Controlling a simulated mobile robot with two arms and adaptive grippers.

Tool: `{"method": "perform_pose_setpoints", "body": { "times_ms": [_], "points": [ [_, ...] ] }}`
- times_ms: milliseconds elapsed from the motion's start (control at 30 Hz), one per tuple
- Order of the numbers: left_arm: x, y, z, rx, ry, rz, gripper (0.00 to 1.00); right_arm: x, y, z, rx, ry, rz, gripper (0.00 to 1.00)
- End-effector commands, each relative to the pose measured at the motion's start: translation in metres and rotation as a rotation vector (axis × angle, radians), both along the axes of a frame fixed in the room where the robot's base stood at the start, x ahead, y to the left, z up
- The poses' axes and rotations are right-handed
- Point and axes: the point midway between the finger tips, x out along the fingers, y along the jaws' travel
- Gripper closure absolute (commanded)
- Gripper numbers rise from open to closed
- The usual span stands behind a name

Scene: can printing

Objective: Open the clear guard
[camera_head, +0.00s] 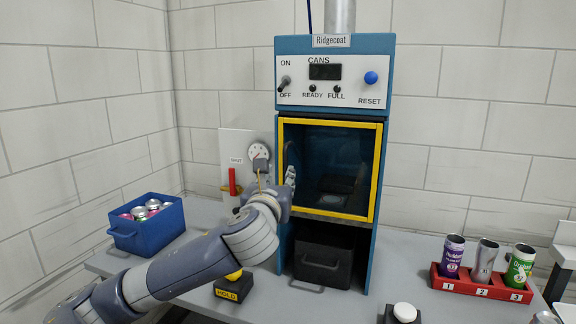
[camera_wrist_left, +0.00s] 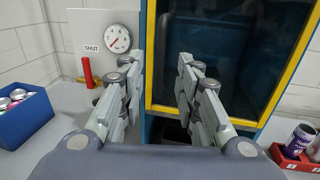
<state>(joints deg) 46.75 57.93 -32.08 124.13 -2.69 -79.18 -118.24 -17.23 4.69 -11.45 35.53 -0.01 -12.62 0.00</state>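The clear guard (camera_head: 345,160) is a see-through panel in a yellow frame on the front of the blue Ridgecoat machine. It looks shut, flush with the machine front. It also shows in the left wrist view (camera_wrist_left: 230,55). My left gripper (camera_head: 277,174) is at the guard's left edge. In the left wrist view my left gripper (camera_wrist_left: 160,75) has its fingers spread with nothing visible between them, pointing at the yellow frame's left side. I cannot tell whether a finger touches the frame. My right gripper is not in view.
A gauge (camera_head: 258,152) and red SHUT valve handle (camera_head: 232,181) are left of the machine. A blue crate of cans (camera_head: 150,236) is at left. A red can rack (camera_head: 480,287) stands at right.

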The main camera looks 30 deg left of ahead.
Motion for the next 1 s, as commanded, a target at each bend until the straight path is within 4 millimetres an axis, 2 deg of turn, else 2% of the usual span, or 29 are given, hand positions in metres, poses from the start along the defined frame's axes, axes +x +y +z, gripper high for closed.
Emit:
{"method": "perform_pose_setpoints", "body": {
  "times_ms": [300,500,700,1000],
  "points": [
    [0.049,0.022,0.001,-0.005,0.001,0.0,0.69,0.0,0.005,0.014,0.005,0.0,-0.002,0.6],
    [0.074,0.033,0.001,-0.004,0.0,-0.001,0.69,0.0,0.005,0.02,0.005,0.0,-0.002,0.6],
    [0.087,0.039,0.0,-0.005,0.0,-0.003,0.69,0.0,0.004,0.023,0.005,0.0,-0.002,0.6],
    [0.09,0.04,-0.001,-0.004,-0.001,-0.003,0.69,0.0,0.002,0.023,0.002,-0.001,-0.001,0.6]
  ]
}}
